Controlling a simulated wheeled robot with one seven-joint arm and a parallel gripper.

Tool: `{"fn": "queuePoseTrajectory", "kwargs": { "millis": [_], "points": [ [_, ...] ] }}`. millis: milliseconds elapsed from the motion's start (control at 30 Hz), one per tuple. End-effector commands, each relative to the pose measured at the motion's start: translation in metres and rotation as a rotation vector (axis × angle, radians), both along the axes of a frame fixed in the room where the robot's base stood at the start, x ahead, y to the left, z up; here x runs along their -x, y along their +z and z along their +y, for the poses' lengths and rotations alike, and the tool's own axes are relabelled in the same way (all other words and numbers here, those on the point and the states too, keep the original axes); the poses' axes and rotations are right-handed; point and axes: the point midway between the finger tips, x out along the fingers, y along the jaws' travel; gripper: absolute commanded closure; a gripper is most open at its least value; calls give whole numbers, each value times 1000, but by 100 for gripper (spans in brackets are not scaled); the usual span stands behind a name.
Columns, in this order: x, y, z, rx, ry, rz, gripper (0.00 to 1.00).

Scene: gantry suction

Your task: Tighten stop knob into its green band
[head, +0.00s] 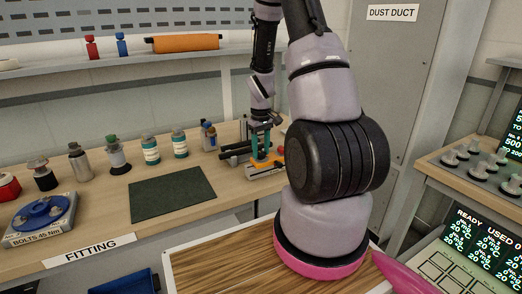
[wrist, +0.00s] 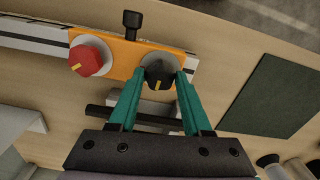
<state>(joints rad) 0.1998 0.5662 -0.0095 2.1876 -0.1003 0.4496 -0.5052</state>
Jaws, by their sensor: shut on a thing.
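A black knob (wrist: 158,71) with a yellow pointer mark sits on a pale disc on the orange plate (wrist: 118,52). My gripper (wrist: 160,77) is shut on this black knob, one teal finger on each side. The yellow mark points toward the bottom of the wrist view. A red knob (wrist: 87,60) with a yellow mark sits left of it on the same plate. I cannot tell from labels which is the stop knob, and no green band shows. In the head view, my gripper (head: 261,146) reaches down to the fixture at the bench's right end.
A black thumbscrew (wrist: 131,22) stands at the plate's upper edge. A pale rail (wrist: 30,41) runs left from the plate. A dark green mat (head: 172,194) lies left of the fixture, with several bottles behind it. My arm covers the bench's right end.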

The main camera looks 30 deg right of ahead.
Motion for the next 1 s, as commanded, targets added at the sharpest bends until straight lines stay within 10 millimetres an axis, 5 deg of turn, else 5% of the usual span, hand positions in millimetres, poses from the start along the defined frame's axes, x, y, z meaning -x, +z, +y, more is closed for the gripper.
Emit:
{"fn": "queuePoseTrajectory", "kwargs": {
  "millis": [400, 933, 967, 1000],
  "points": [
    [-1, 1, 0, 1, -195, -2, 100],
    [-1, 1, 0, 1, -221, -3, 100],
    [-1, 1, 0, 1, -221, -3, 40],
    [-1, 1, 0, 1, -221, -3, 24]
  ]
}}
